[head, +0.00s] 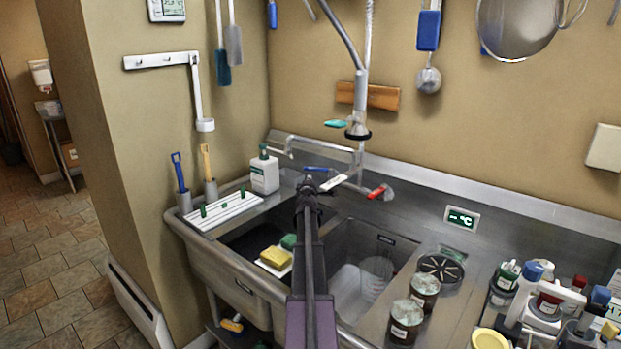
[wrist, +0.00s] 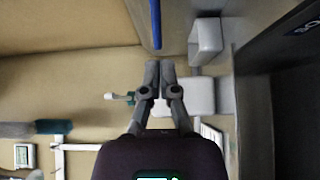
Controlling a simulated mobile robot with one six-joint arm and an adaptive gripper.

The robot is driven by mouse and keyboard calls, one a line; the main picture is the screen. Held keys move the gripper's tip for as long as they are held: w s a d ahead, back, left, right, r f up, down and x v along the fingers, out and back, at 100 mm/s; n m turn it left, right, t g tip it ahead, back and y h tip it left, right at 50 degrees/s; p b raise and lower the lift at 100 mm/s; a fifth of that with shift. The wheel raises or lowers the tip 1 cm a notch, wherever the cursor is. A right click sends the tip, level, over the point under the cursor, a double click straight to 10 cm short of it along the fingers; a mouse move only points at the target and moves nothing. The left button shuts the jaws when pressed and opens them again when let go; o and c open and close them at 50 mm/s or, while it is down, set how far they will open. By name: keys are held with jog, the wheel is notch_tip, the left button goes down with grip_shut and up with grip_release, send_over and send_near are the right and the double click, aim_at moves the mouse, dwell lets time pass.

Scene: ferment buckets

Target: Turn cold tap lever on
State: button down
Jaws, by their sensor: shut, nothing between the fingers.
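The blue lever (head: 318,169), the cold one by its colour, sits on the left of the wall tap (head: 345,178) behind the sink. It also shows as a blue bar (wrist: 155,22) at the top of the wrist view. A red lever (head: 377,192) is on the tap's right side. My gripper (head: 307,184) is over the back of the sink, just in front of and below the blue lever. In the wrist view my gripper (wrist: 160,66) has its fingers together and empty, with the blue bar a little beyond the tips. I cannot tell whether they touch.
A white soap bottle (head: 264,174) stands left of the tap. The spray hose head (head: 357,130) hangs above it. Brown jars (head: 405,322) and several bottles crowd the right counter. A pale block (wrist: 206,40) is near my fingertips.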

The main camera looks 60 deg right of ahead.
jog(key=v, duration=0.8)
jog(key=shift+w+a, duration=0.25)
jog(key=shift+a, duration=0.15)
jog(key=c, duration=0.7)
grip_release()
jog(key=shift+w+d, duration=0.15)
jog(key=m+g+h, duration=0.2)
jog(key=m+g, duration=0.2)
jog(key=g, duration=0.3)
send_near(310, 170)
jog(key=a, duration=0.2)
jog(key=shift+w+a+f+m+g, duration=0.1)
jog(key=shift+w+a+m+g, duration=0.35)
jog(key=shift+m+g, duration=0.3)
jog(key=shift+d, duration=0.25)
jog(key=d, duration=1.3)
jog(key=shift+w+d, duration=0.15)
jog(key=shift+d, duration=0.1)
